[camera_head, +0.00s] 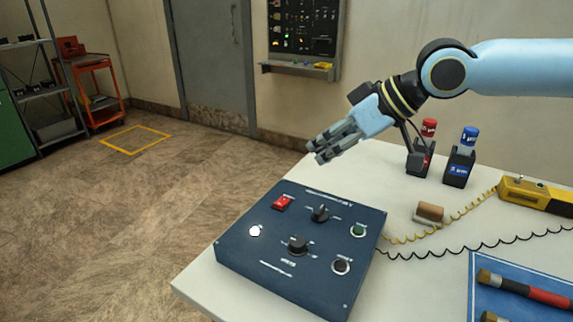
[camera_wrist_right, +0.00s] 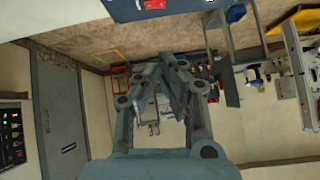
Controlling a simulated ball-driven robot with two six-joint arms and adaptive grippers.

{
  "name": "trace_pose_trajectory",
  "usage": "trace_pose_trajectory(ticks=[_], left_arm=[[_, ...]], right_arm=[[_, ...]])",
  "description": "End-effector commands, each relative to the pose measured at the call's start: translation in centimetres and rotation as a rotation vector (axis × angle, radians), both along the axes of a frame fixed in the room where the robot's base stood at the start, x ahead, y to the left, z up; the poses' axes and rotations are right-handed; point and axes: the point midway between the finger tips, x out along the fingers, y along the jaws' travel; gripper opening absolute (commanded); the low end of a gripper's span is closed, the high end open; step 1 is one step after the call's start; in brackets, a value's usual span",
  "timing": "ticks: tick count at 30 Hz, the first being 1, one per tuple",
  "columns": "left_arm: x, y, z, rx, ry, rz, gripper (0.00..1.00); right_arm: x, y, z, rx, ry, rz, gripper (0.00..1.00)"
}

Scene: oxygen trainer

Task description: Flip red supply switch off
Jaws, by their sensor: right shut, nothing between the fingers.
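The red supply switch (camera_head: 282,203) is a small red rocker near the far left corner of a dark blue control panel (camera_head: 240,264). The panel lies on the white table, and the switch's on or off position is too small to tell. My right gripper (camera_head: 317,153) is shut and empty in the air above and beyond the panel's far edge, apart from the switch. In the right wrist view, the gripper (camera_wrist_right: 160,68) shows with its fingers together, and the red switch (camera_wrist_right: 153,4) is at the top edge. My left gripper is not in view.
The panel also carries black knobs (camera_head: 297,245), a green button (camera_head: 358,230) and a white lamp (camera_head: 255,231). Red (camera_head: 428,128) and blue (camera_head: 469,138) capped bottles stand in black holders behind. A brown-topped block (camera_head: 430,212), coiled cords and a yellow tool (camera_head: 535,192) lie to the right.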

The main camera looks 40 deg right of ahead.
Motion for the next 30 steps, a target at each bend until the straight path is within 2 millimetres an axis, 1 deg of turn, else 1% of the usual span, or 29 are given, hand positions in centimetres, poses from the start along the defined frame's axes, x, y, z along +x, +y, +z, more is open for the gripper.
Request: trace_pose_trajectory(ticks=[1, 5, 8, 12, 16, 20, 24, 27, 30], left_arm=[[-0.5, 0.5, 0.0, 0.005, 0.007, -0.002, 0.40], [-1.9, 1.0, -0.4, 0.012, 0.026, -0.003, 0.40], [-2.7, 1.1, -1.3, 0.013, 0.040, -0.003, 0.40], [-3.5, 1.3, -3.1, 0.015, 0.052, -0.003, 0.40], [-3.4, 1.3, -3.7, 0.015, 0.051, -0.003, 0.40], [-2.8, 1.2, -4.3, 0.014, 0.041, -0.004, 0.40], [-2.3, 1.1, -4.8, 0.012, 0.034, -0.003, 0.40], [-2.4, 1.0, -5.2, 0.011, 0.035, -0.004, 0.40], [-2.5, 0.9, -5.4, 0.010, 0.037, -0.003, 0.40]], right_arm=[[-0.1, 0.2, 0.2, -0.002, 0.001, 0.007, 0.00], [0.0, 0.5, 0.0, -0.001, 0.002, 0.010, 0.00], [0.5, 0.6, -0.7, 0.002, -0.002, 0.006, 0.00], [1.6, 1.4, -2.0, 0.007, -0.002, 0.008, 0.00], [2.7, 1.9, -3.0, 0.006, -0.002, 0.006, 0.00], [3.9, 2.6, -4.3, 0.005, -0.001, 0.007, 0.00], [5.3, 3.5, -5.9, 0.007, 0.001, 0.008, 0.00], [6.3, 4.2, -7.1, 0.005, 0.002, 0.010, 0.00], [5.9, 4.1, -8.9, 0.001, 0.007, 0.010, 0.00]])
